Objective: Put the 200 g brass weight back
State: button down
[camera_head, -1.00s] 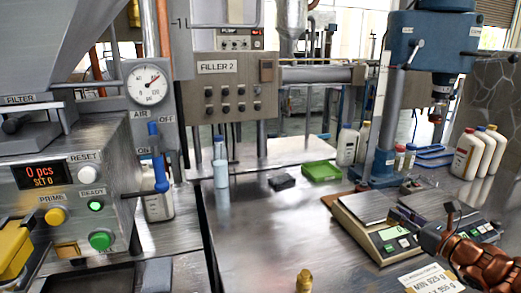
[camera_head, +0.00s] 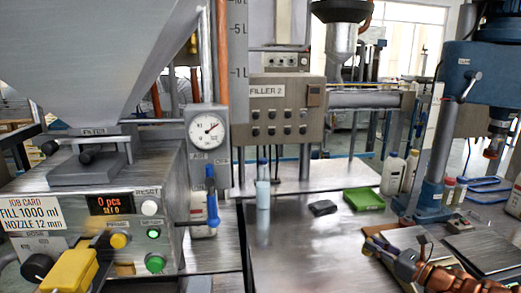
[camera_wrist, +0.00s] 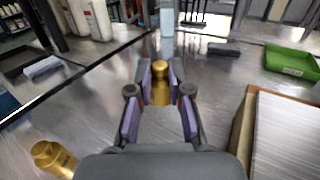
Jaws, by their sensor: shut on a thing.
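In the wrist view my gripper (camera_wrist: 160,88) is shut on a brass weight (camera_wrist: 160,84), a knobbed cylinder held upright between the purple-padded fingertips. Whether its base touches the metal table cannot be told. A second brass weight (camera_wrist: 53,158) stands on the table at the lower left, apart from my gripper. No mass marking is readable on either one. In the head view my copper-coloured arm comes in at the lower right; the gripper's fingers and the held weight cannot be made out there.
The balance (camera_wrist: 285,130) is close on the right. A green tray (camera_head: 363,199), a dark block (camera_head: 322,208) and a blue-capped bottle (camera_head: 263,192) stand further back. The filler with its yellow part (camera_head: 70,272) is at the left. The table's middle is bare.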

jog(key=w+a+f+n+g+y+p, duration=0.1)
jog(key=a+g+p, duration=0.1)
jog(key=a, duration=0.5)
jog(key=w+a+f+n+g+y+p, duration=0.1)
jog(key=a+n+y+p, duration=0.1)
jog(key=a, duration=0.5)
jog(key=shift+w+f+g, duration=0.25)
jog(key=shift+w+g, duration=0.05)
jog(key=shift+g, duration=0.1)
jog(key=shift+a, duration=0.15)
